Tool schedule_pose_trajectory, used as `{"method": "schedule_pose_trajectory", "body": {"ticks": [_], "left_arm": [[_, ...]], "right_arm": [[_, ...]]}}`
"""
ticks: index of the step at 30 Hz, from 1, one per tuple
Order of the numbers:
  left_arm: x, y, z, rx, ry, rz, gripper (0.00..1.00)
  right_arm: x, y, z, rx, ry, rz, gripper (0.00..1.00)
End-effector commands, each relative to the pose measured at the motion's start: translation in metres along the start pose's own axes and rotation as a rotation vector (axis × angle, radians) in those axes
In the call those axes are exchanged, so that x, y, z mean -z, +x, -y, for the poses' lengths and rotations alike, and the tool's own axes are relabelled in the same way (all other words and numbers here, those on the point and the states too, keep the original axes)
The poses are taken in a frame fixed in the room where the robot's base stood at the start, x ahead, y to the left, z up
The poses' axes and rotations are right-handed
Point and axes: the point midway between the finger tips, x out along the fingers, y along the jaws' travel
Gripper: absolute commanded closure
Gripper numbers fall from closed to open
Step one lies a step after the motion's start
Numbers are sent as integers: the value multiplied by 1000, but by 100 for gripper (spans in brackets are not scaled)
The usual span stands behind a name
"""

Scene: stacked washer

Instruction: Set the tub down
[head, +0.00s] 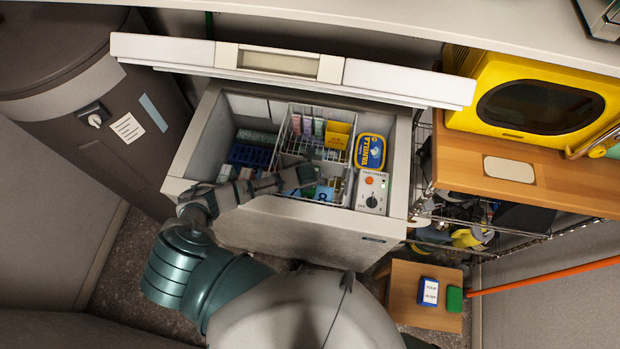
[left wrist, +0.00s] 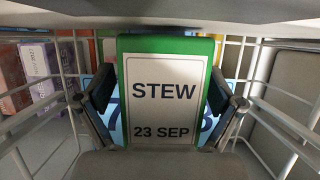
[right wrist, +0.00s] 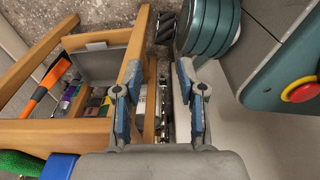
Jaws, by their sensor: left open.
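In the left wrist view a green-edged tub (left wrist: 165,95) with a white label reading STEW, 23 SEP lies between the fingers of my left gripper (left wrist: 160,85). The gripper is open, one finger on each side of the tub; I cannot tell whether they touch it. The tub is inside a wire basket (left wrist: 262,85), with blue numbered packs beneath or behind it. In the head view my left gripper (head: 300,178) reaches into the open chest freezer (head: 290,228) and largely hides the tub. My right gripper (right wrist: 159,72) is open and empty beside a wooden frame.
A yellow-lidded Vanilla tub (head: 370,151) and a grey control box (head: 372,192) sit right of the basket. A small wooden stand (head: 405,308) holds a blue labelled tub (head: 429,291) and a green one (head: 454,299). The raised freezer lid (head: 400,83) lies behind.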

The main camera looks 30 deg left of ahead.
Motion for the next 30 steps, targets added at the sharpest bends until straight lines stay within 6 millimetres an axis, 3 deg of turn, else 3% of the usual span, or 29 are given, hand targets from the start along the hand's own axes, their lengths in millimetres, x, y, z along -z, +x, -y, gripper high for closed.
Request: {"method": "schedule_pose_trajectory", "body": {"ticks": [3,5,12,18,30], "left_arm": [[-1,-10,0,1,0,2,7],[-2,-20,0,2,1,3,7],[-2,-74,0,3,1,3,7],[-2,-108,1,2,0,3,7],[-1,-120,0,0,-1,0,7]], "right_arm": [[-1,-2,0,0,0,-5,60],[-12,2,0,0,0,7,60],[-46,5,0,1,-5,22,60],[-65,6,0,1,-8,29,60],[-72,7,0,1,-10,31,60]]}}
